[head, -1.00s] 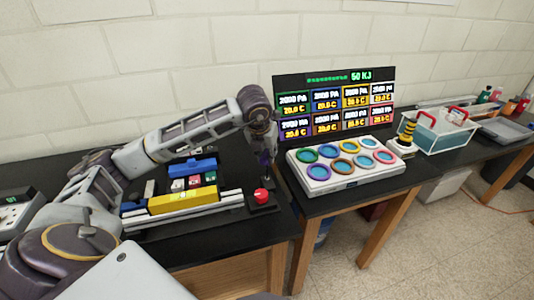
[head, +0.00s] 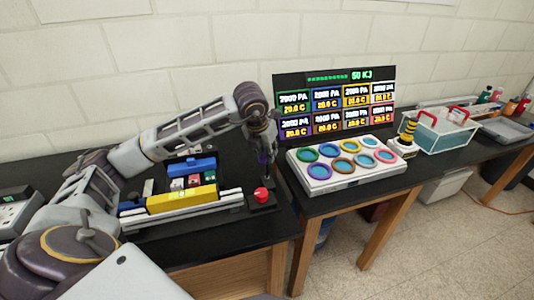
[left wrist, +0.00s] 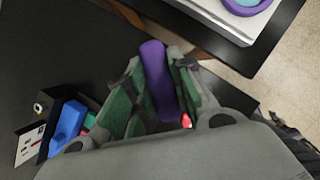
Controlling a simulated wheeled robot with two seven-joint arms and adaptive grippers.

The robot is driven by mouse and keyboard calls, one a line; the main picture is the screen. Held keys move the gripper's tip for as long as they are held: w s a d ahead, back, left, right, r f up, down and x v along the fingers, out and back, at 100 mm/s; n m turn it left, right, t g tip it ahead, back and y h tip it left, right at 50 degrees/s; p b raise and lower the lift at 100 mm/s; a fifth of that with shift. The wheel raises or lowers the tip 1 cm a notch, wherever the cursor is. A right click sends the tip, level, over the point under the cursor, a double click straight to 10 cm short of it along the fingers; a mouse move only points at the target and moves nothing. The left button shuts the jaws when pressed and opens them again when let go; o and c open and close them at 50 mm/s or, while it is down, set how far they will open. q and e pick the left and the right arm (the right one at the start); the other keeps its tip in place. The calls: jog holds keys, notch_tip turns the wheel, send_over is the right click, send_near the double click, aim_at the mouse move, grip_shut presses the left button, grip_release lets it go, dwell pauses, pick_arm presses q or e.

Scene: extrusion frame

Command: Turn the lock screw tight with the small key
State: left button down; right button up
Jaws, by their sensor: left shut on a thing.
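My left gripper (head: 263,148) is above the dark table, just behind the red button, pointing down. In the left wrist view its green-padded fingers (left wrist: 154,88) are closed on a purple handle (left wrist: 157,72), which I take to be the small key. In the head view only a little purple (head: 263,158) shows between the fingers. The key's lower end is hard to make out. I cannot pick out the lock screw; it is too small or hidden near the gripper. My right gripper is not in view.
A red button (head: 261,195) on a black box stands close below the gripper. A yellow block (head: 182,199) and a blue block (head: 192,166) sit to the left. A white panel with coloured rings (head: 340,182) and a display (head: 335,105) are to the right.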

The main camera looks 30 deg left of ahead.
pick_arm(q)
jog(key=shift+f+m+b, duration=0.2)
jog(key=shift+m+b, duration=0.1)
jog(key=shift+m, duration=0.1)
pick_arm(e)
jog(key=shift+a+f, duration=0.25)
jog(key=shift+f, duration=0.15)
pick_arm(q)
jog(key=shift+s+m+h, duration=0.1)
jog(key=shift+m+h, duration=0.2)
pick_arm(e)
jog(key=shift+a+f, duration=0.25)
pick_arm(q)
jog(key=shift+b, duration=0.3)
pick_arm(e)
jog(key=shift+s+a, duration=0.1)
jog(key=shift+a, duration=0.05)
pick_arm(q)
jog(key=shift+m+h+b, duration=0.3)
jog(key=shift+m+b, duration=0.15)
jog(key=shift+m, duration=0.35)
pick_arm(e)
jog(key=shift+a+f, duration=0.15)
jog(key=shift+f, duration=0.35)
